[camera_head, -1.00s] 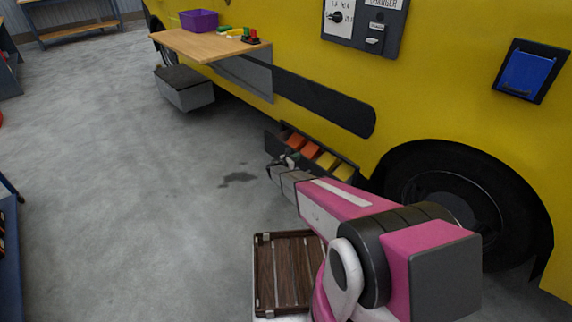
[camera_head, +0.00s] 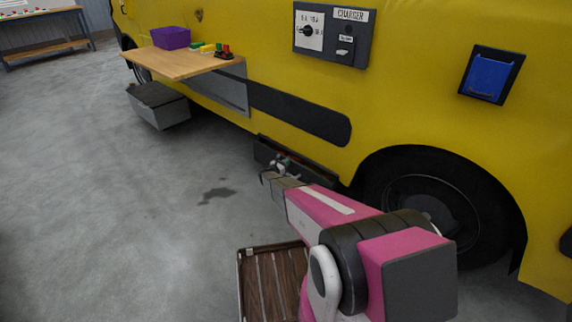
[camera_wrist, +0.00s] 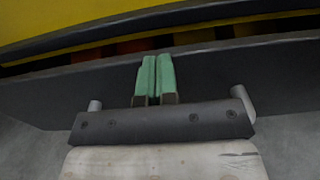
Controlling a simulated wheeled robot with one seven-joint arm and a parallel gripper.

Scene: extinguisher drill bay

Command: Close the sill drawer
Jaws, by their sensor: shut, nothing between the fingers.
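The sill drawer (camera_head: 263,150) is a dark box low on the yellow vehicle, left of the wheel. In the wrist view its dark front (camera_wrist: 60,98) runs across the picture. A narrow gap above that front shows bits of orange and yellow contents (camera_wrist: 130,46), so the drawer stands slightly open. My gripper (camera_head: 285,162) is at the outer side of the drawer front. Its green fingers (camera_wrist: 154,62) are shut together with nothing between them and overlap the front. I cannot tell whether they touch it.
A wooden fold-down shelf (camera_head: 180,64) with a purple bin (camera_head: 173,38) juts from the vehicle. A grey step box (camera_head: 160,106) is below it. The wheel (camera_head: 440,205) is to the drawer's right. A brown slatted tray (camera_head: 270,285) is near my arm.

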